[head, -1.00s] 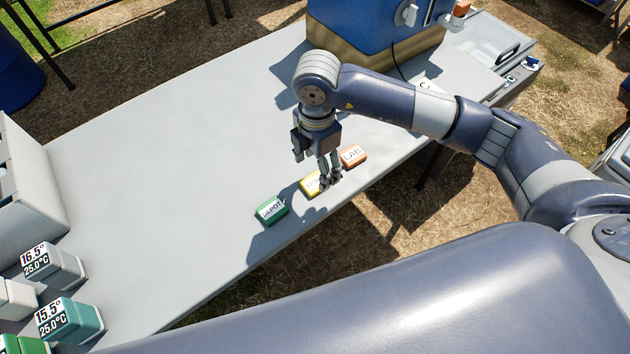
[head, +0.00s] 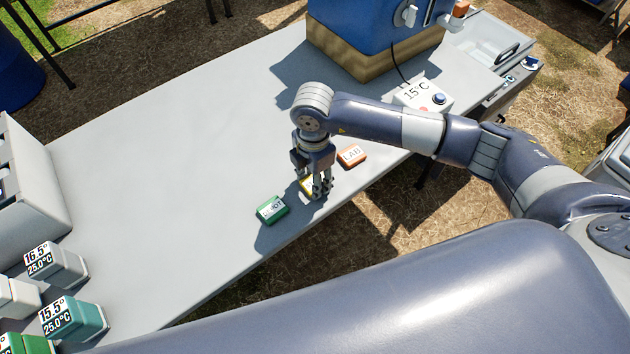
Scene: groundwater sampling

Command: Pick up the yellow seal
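The yellow seal (head: 304,186) lies on the grey table between the green and orange seals, and it is mostly hidden behind the fingers of my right gripper (head: 318,191). The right arm comes in from the right, and its gripper points down with the fingers at the yellow seal. Whether the fingers are closed on it or only around it, I cannot tell. My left gripper is not in view.
A green seal (head: 272,209) lies to the left and an orange LAB seal (head: 352,156) to the right, both close to the gripper. A white 15°C box (head: 424,97) and a blue cooler-like box (head: 375,35) stand at the back. Labelled blocks (head: 72,318) stand at lower left. The table's middle is clear.

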